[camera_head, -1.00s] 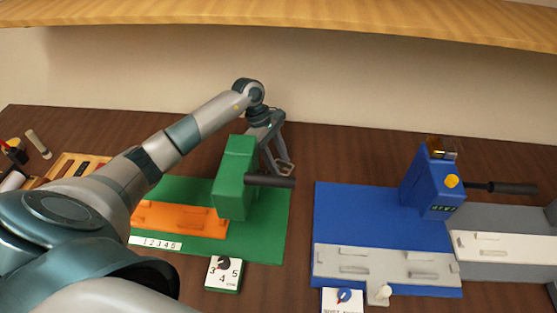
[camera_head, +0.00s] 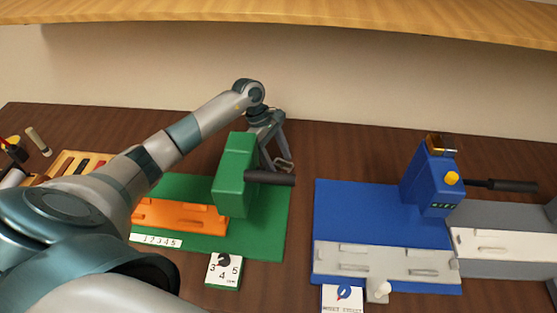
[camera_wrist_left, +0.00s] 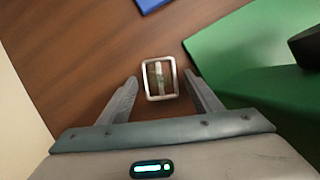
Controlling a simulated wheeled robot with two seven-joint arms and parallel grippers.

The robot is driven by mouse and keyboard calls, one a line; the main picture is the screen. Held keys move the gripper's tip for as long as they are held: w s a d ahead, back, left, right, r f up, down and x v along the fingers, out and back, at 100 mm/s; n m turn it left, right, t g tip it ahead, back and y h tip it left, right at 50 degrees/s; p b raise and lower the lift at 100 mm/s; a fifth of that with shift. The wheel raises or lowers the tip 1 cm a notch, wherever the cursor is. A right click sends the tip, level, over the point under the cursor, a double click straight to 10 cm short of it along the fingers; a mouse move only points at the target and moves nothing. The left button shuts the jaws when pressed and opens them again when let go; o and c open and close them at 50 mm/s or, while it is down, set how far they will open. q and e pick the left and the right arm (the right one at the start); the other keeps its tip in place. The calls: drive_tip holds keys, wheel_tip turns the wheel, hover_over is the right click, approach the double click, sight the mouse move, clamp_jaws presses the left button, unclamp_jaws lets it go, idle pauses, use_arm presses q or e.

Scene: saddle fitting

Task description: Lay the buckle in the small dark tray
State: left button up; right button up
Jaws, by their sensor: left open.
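A silver rectangular buckle (camera_wrist_left: 161,79) with a middle bar lies flat on the dark wooden table in the left wrist view. It lies between the fingertips of my left gripper (camera_wrist_left: 160,88), which is open, with a gap to each finger. In the head view my left gripper (camera_head: 276,155) is low over the table behind the green press, which partly hides it. A small pale shape at its tips may be the buckle, but it is too small to be sure. I cannot make out the small dark tray. My right gripper is not in view.
The green press (camera_head: 234,175) with its dark handle stands close beside my left gripper. A blue press (camera_head: 432,178) stands on a blue base to the right. A wooden organizer (camera_head: 72,163) is at the left. Bare table lies between the two bases.

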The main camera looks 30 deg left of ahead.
use_arm(q)
drive_tip(key=shift+r, duration=0.15)
drive_tip(key=b+v, duration=0.4)
drive_tip(key=v, duration=0.8)
drive_tip(key=shift+o, duration=0.2)
